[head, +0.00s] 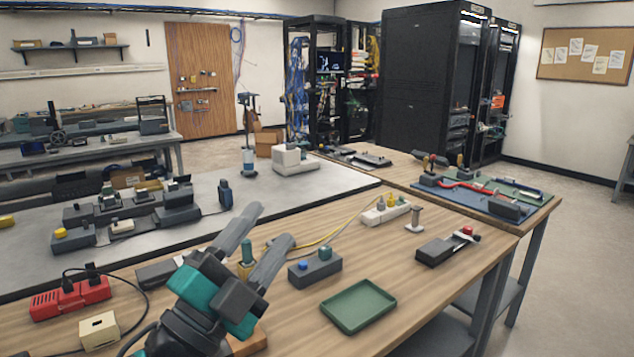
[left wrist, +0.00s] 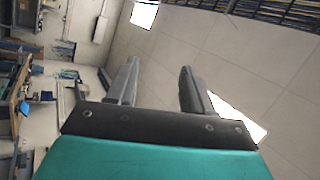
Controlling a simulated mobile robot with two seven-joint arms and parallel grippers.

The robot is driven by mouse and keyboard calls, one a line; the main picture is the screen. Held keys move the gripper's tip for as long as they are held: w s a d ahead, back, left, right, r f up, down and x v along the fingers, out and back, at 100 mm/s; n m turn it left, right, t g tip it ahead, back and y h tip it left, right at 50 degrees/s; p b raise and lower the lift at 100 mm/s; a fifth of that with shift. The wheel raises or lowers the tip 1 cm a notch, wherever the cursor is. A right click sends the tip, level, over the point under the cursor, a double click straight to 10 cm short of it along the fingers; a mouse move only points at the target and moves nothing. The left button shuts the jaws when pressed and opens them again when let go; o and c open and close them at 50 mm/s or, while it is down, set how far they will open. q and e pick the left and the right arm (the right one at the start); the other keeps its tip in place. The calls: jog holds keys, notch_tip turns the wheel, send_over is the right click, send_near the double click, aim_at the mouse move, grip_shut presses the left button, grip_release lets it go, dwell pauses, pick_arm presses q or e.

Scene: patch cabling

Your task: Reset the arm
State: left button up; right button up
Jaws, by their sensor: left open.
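My left gripper (head: 258,243) rises from the bottom of the head view, over the near wooden table, with its two grey fingers spread apart and pointing up and away. My right gripper is in neither view.
A green tray (head: 358,306), a grey box with blue and green knobs (head: 315,268), and a red power strip (head: 69,298) lie on the wooden table (head: 440,292). A white strip (head: 385,212) and a dark device with a red knob (head: 447,246) lie farther back. Black racks (head: 425,80) stand behind.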

pick_arm(q)
jog(key=s+a+f+n+g+y, duration=0.1)
jog(key=a+f+n+g+y, duration=0.1)
jog(key=a+f+n+y, duration=0.6)
jog(key=s+a+f+n+g+y, duration=0.25)
jog(key=f+n+y, duration=0.35)
jog(key=f, duration=0.5)
jog(key=s+a+f+n+g, duration=0.2)
jog(key=s+f+g, duration=0.45)
jog(key=s, duration=0.25)
jog(key=s+a+f+n+g, duration=0.2)
jog(key=s+f+g, duration=0.3)
jog(key=s+f, duration=0.3)
jog(key=w+d+f+t+h+b, duration=0.1)
jog(key=w+f+t+b, duration=0.1)
jog(key=f, duration=0.4)
jog(key=w+d+f+t+h+b, duration=0.1)
jog(key=w+d+f+t+b, duration=0.1)
jog(key=f, duration=0.5)
jog(key=shift+w+d+t+b, duration=0.25)
jog(key=shift+w+t+b, duration=0.3)
jog(key=shift+w+t, duration=0.8)
jog(key=shift+s+t, duration=0.35)
